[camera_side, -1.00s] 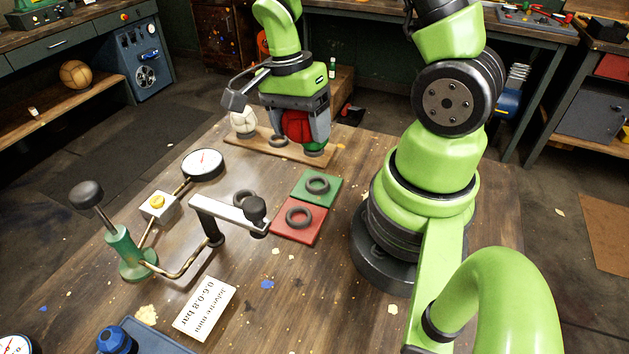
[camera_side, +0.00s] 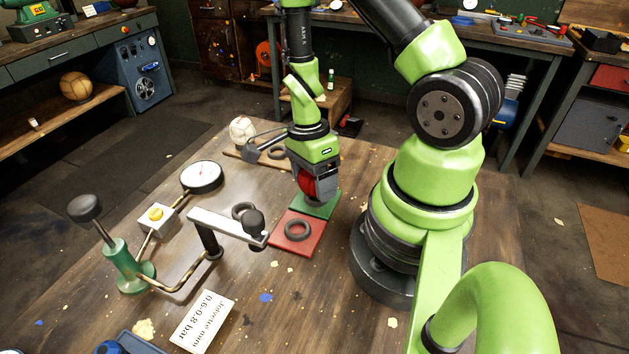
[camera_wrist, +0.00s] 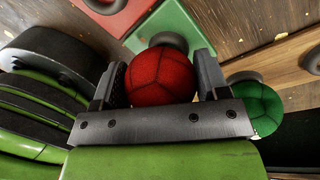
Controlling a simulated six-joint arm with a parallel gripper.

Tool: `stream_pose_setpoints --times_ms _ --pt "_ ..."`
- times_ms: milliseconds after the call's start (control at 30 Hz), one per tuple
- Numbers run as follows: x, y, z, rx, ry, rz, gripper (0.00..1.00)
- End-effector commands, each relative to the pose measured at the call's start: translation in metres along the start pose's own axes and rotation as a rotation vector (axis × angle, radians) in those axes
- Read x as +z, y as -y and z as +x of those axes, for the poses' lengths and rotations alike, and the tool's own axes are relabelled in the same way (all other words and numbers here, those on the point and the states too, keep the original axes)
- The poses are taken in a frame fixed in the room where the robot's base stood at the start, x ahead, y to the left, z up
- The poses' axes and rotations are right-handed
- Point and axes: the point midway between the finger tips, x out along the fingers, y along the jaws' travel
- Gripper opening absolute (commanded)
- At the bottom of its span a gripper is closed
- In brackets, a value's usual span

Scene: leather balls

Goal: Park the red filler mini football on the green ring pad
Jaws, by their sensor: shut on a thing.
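The red mini football (camera_side: 306,187) is held between the jaws of my gripper (camera_side: 313,192), over or near the green ring pad (camera_side: 325,208). In the wrist view the red ball (camera_wrist: 161,77) sits between the two fingers, with the green pad (camera_wrist: 150,27) behind it. The pad's dark ring (camera_wrist: 170,40) shows partly past the ball there; it is hidden in the side view. I cannot tell how much gap there is between ball and ring.
The red pad (camera_side: 287,243) with its empty ring adjoins the green pad. A wooden rack (camera_side: 237,153) behind carries a white ball (camera_side: 242,130); a green ball (camera_wrist: 254,108) shows in the wrist view. A metal-armed fixture (camera_side: 225,222) and a gauge (camera_side: 202,177) stand left.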

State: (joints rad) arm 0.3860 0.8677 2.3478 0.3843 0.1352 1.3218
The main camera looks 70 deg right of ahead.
Motion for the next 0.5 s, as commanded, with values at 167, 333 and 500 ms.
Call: stream_pose_setpoints --times_ms 167,333,500 --pt "-0.0008 0.0012 0.0075 0.000 -0.004 0.001 0.37" --pt "-0.0007 0.0013 0.0072 -0.001 -0.004 0.000 0.37" --pt "-0.0005 0.0019 0.0099 0.000 -0.003 0.000 0.75"
